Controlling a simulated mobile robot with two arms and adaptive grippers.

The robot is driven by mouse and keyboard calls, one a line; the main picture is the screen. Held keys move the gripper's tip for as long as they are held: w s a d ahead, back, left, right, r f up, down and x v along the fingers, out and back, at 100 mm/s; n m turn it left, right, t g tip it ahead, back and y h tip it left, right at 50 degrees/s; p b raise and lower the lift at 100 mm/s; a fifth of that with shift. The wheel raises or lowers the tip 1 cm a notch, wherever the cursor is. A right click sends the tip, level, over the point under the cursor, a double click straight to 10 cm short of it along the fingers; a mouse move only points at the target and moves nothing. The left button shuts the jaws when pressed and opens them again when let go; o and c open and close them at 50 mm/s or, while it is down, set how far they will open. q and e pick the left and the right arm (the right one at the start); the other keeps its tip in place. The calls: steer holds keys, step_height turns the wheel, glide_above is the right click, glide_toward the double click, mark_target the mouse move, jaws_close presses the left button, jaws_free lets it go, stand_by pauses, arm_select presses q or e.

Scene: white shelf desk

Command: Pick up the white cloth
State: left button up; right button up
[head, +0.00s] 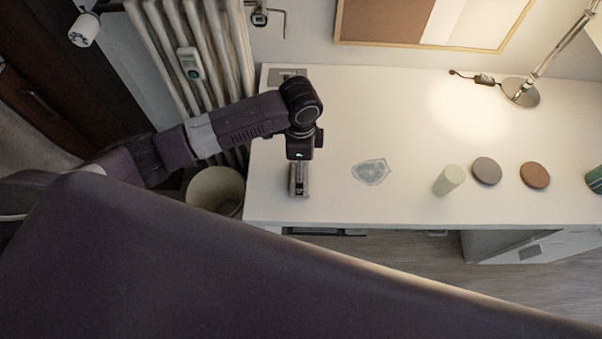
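A small, flat, pale grey-blue piece with a lighter rim (371,172) lies on the white desk, left of its middle. It is the closest match to the white cloth, but I cannot tell for sure that it is fabric. My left gripper (298,191) points down over the left part of the desk, to the left of the pale piece and apart from it. Its fingers show edge-on and small, so I cannot tell whether they are open or shut. I see nothing hanging from them. My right gripper is not in view.
On the desk (400,110), right of the pale piece, are a pale green cylinder (449,180), a grey disc (487,171), a brown disc (535,175) and a green object (595,180). A lamp (521,92) stands at the back. A bin (215,190) stands left of the desk.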

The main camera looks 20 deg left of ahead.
arm_select(q)
step_height(320, 180, down, 4)
steer(key=shift+r+p, duration=0.15)
steer(key=shift+p, duration=0.25)
steer(key=shift+w+a+f, duration=0.1)
steer(key=shift+f, duration=0.6)
steer(key=c, duration=1.2)
steer(key=shift+c, duration=0.2)
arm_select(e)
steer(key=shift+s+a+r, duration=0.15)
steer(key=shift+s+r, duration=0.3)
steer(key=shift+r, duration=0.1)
arm_select(q)
steer(key=shift+r, duration=0.15)
step_height(320, 180, up, 20)
steer(key=b, duration=0.1)
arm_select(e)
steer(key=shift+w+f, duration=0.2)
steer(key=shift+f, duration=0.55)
